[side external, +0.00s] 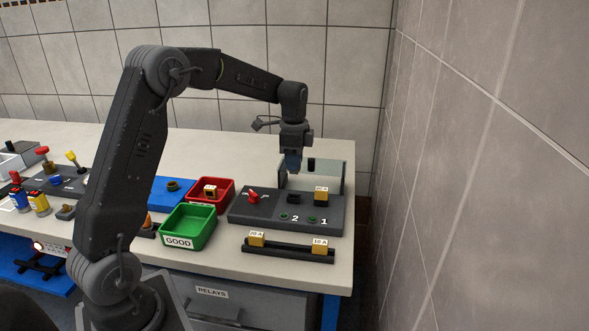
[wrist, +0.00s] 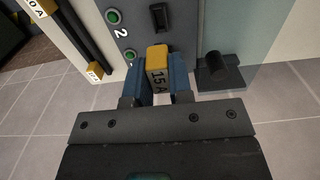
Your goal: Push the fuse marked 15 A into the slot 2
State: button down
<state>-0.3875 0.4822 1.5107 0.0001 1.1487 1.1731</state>
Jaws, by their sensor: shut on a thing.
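My gripper (side external: 292,168) hangs fingers-down above the dark grey panel (side external: 262,212). In the wrist view, its blue fingers (wrist: 161,70) are shut on the yellow fuse marked 15 A (wrist: 157,62), with the label facing the camera. In the side view I cannot make out this fuse between the fingers. Slot 2 is a black socket (side external: 293,197) behind the mark 2; it also shows empty in the wrist view (wrist: 158,16). The fuse is apart from the socket. Another yellow fuse (side external: 321,195) sits behind the mark 1; its label is too small to read.
A rack (side external: 288,250) in front holds fuses marked 20 A (side external: 257,240) and 10 A (side external: 320,247). The panel carries a red switch (side external: 253,196) and green lamps (side external: 283,217). A black knob (wrist: 217,66) stands behind the panel. Green (side external: 188,226) and red (side external: 211,194) bins stand left.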

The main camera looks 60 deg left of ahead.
jog(key=shift+f, duration=0.1)
jog(key=shift+f, duration=2.85)
jog(key=shift+f, duration=0.95)
jog(key=shift+r, duration=0.7)
jog(key=shift+f, duration=0.85)
dwell(0.5)
jog(key=c, duration=0.9)
grip_release()
jog(key=shift+c, duration=0.2)
jog(key=shift+r, duration=0.1)
notch_tip(320, 180, up, 14)
jog(key=shift+f, duration=0.15)
